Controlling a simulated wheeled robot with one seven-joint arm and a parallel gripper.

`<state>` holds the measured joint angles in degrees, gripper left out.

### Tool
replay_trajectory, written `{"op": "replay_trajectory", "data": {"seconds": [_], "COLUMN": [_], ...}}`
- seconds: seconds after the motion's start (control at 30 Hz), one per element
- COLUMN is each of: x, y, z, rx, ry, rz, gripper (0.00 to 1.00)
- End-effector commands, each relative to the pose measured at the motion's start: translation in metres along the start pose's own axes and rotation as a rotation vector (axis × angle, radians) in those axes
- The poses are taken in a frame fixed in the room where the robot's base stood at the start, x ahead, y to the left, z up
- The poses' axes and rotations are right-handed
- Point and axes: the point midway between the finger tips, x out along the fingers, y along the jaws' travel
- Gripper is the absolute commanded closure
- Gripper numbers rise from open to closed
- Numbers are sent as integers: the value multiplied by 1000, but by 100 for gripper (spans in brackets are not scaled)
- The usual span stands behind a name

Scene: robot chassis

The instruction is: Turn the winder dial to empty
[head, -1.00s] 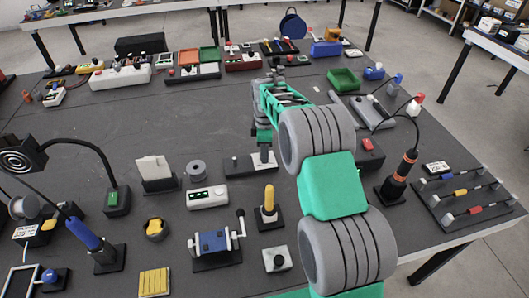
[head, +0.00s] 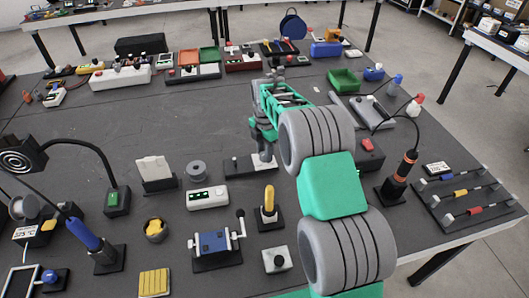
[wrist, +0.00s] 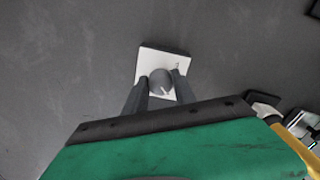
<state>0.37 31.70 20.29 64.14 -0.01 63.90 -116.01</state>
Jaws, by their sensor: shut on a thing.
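The winder dial (wrist: 160,78) is a round grey knob with a short white pointer mark. It stands on a white square plate (wrist: 150,62), with a small dark mark near the plate's upper right corner. My gripper (wrist: 161,90) has its two dark fingers on either side of the knob and is shut on it. The pointer mark is at the lower right of the knob in the wrist view. In the head view my wrist hangs down over the middle of the table, and I cannot make out the dial there.
A soldering iron (head: 401,175) stands at the right. The table's left middle (head: 90,125) is clear.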

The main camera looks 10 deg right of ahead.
Motion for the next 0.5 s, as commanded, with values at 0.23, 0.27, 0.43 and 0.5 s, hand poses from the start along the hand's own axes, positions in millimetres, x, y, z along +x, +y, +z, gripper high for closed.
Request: {"op": "replay_trajectory", "data": {"seconds": [0.23,0.27,0.43,0.5], "x": [-1,-1,-1,-1], "y": [1,1,1,1], "z": [0,0,0,0], "rx": [-19,-20,-20,-19], "ry": [-1,-1,-1,-1], "rz": [3,3,3,3], "gripper": [100,100,100,67]}}
